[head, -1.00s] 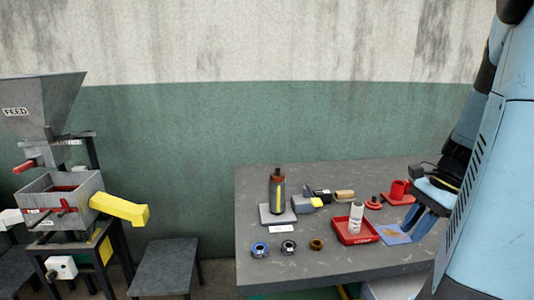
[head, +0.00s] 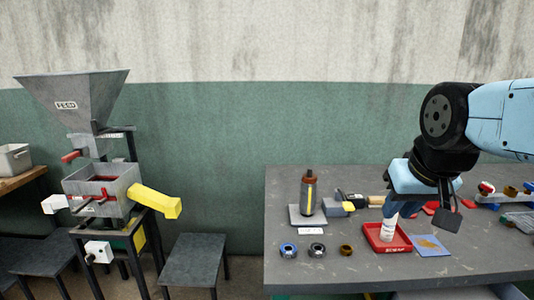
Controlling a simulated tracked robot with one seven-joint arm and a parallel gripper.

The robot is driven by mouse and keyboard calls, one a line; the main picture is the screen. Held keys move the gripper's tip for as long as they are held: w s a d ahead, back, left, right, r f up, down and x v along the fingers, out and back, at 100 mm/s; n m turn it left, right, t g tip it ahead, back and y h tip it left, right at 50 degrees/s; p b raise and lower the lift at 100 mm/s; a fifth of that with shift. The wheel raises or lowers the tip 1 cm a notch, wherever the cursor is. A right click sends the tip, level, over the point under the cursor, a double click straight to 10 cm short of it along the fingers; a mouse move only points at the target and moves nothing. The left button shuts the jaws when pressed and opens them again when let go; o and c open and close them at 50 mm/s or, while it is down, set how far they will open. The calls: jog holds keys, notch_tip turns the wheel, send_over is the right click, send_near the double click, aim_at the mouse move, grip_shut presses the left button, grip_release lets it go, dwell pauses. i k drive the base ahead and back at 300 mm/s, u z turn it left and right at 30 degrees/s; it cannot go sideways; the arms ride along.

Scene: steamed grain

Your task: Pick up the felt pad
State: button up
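A flat blue square (head: 431,246) with a tan patch on it lies on the grey bench, just right of the red tray. It may be the felt pad, but I cannot tell for sure whether the pad is the square or the tan patch. My gripper (head: 399,212) points down, above and left of the square, over the red tray (head: 397,246). Its fingers overlap the top of a white bottle (head: 387,230) in the tray. I cannot tell whether they touch it or how far apart they are.
A dark bottle with a brown top (head: 308,192) stands on a grey plate at left. Several small rings (head: 317,250) lie along the front. Red parts and coloured pieces (head: 487,190) sit behind and right of my wrist. The bench's front right (head: 470,262) is clear.

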aim_at(372, 202)
jog(key=k, duration=1.2)
jog(key=z, duration=0.65)
jog(key=i, duration=1)
jog(key=z, duration=0.35)
